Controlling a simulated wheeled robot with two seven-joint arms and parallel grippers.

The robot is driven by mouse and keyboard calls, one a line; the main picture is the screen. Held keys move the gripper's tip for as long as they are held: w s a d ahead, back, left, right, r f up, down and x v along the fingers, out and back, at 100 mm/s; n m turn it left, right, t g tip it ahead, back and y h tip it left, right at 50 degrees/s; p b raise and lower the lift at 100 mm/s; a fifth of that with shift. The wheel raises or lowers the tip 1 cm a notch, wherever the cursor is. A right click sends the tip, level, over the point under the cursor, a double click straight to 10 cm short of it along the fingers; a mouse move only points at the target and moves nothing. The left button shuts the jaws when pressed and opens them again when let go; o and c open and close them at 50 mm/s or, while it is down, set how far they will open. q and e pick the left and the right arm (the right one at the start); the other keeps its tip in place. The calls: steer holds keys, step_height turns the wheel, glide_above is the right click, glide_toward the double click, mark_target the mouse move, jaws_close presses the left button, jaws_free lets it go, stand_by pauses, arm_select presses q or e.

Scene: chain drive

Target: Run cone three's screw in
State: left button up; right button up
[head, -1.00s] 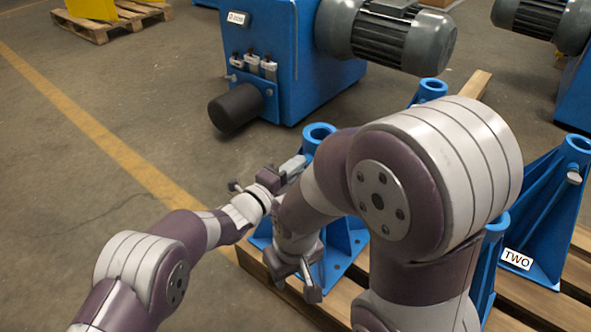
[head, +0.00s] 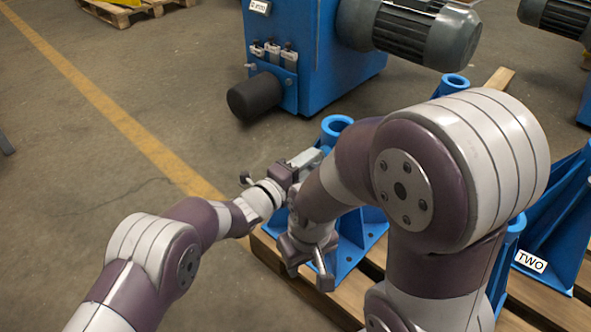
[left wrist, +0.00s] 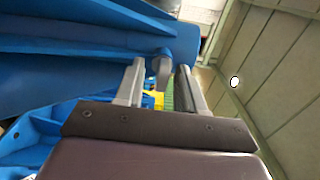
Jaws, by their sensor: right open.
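A blue cone stand (head: 336,124) stands on the pallet, partly hidden behind my right arm; no label shows on it, so I cannot tell its number. My left gripper (head: 306,160) is beside its upper part. In the left wrist view my left gripper (left wrist: 160,86) has its fingers apart. A grey screw with a rounded end (left wrist: 162,64) shows between and beyond the fingertips, beside blue surfaces; I cannot tell whether they touch it. My right gripper (head: 318,274) is open and empty, low in front of the same stand.
Another blue stand (head: 560,225), labelled TWO, is at the right. One more blue stand top (head: 453,84) shows behind my right arm. A blue machine (head: 315,65) with a grey motor (head: 425,35) stands behind. Wooden pallet boards (head: 325,297) lie below. The floor at left is clear.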

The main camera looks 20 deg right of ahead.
arm_select(q)
steer(key=p+v, duration=0.5)
steer(key=v, duration=0.6)
steer(key=shift+s, duration=0.1)
